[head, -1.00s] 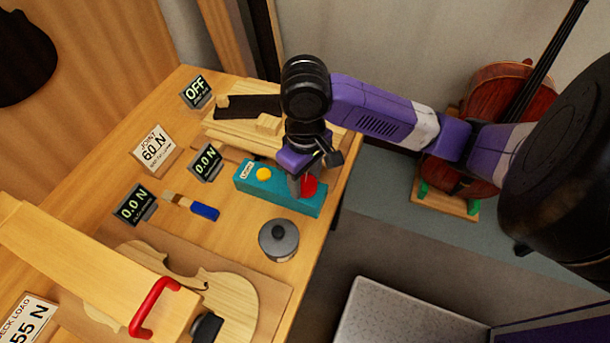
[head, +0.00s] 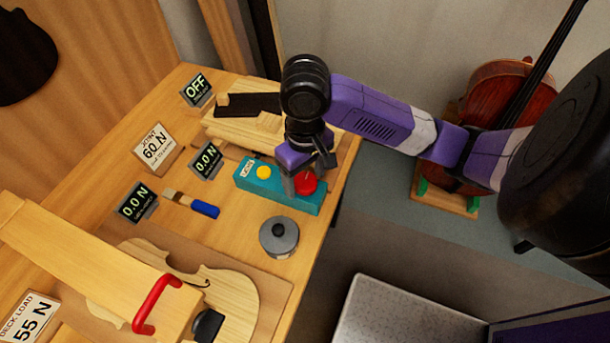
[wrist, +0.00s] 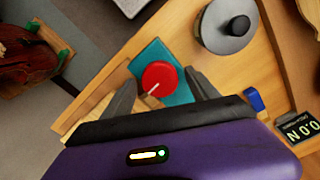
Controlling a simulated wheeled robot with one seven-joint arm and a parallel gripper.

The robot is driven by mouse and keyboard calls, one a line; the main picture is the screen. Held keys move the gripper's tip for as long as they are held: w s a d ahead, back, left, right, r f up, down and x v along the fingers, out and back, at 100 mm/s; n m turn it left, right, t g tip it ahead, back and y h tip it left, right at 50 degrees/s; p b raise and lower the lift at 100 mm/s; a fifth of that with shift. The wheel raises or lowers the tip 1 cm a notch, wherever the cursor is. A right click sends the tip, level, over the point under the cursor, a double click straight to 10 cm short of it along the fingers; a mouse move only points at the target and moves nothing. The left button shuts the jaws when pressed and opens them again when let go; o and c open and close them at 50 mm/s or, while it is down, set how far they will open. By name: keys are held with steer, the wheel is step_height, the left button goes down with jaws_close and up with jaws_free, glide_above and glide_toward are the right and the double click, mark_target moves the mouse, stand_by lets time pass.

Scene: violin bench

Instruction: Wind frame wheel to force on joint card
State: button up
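The joint card (head: 155,147) stands on the bench and reads JOINT, apparently 60 N. A teal box (head: 255,187) carries a yellow button (head: 264,172) and a red wheel (head: 305,183). My gripper (head: 303,178) points down at the red wheel. In the wrist view the red wheel (wrist: 160,77), with a white pointer line, shows between the two open fingers of my gripper (wrist: 158,86), with a gap on each side. Whether the fingertips reach down beside the wheel is unclear. Two displays, near the box (head: 206,160) and farther left (head: 137,202), read 0.0 N.
A round grey knobbed weight (head: 279,238) stands near the teal box. A blue-handled brush (head: 195,204) lies by the left display. A display reading OFF (head: 197,89) is at the back. A violin plate (head: 235,300) and wooden beam with red handle (head: 155,305) fill the front.

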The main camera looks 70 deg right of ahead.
mark_target(305, 181)
steer(key=shift+r+p, duration=0.9)
steer(key=shift+r, duration=3)
